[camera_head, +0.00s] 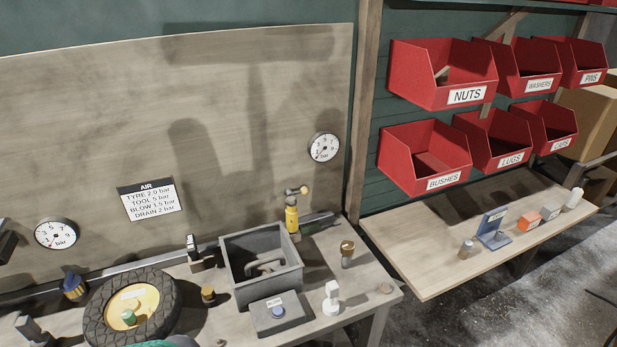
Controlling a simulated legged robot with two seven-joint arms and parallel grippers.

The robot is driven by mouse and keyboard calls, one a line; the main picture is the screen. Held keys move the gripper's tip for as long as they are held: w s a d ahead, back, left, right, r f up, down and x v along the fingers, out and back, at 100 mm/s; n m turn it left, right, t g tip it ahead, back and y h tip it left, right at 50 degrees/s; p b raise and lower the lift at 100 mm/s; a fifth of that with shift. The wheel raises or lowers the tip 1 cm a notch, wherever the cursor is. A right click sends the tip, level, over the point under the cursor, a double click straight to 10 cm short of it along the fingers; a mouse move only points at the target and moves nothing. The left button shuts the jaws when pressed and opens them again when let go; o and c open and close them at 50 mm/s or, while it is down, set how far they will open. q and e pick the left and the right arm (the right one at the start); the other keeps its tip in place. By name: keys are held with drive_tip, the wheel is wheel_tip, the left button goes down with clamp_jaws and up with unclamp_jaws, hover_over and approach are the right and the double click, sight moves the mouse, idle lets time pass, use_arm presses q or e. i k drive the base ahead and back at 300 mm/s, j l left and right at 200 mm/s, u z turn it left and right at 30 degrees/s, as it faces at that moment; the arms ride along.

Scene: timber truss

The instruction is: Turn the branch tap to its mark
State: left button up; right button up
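A dark air pipe (122,269) runs along the back of the workbench at the foot of the board. A yellow fitting (291,217) with a brass-coloured part on top (297,190) stands behind the bin's right corner. I cannot tell for sure which of these is the branch tap, and no mark can be made out on either. Neither gripper can be made out in the head view.
Pressure gauges (57,233) and (324,147) hang on the board beside an AIR sign (150,199). A tyre (98,308), grey bin (240,288), grey box (290,319) and small fittings crowd the bench. Red bins (408,186) hang above a side table (425,270).

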sight(303, 190)
drive_tip(key=i+l+u, duration=0.15)
drive_tip(key=u, duration=0.3)
drive_tip(key=i+l+u, duration=0.1)
drive_tip(key=l+u, duration=0.15)
drive_tip(key=u, duration=0.15)
drive_tip(key=i+l+u, duration=0.15)
drive_tip(key=u, duration=0.3)
drive_tip(key=i, duration=0.1)
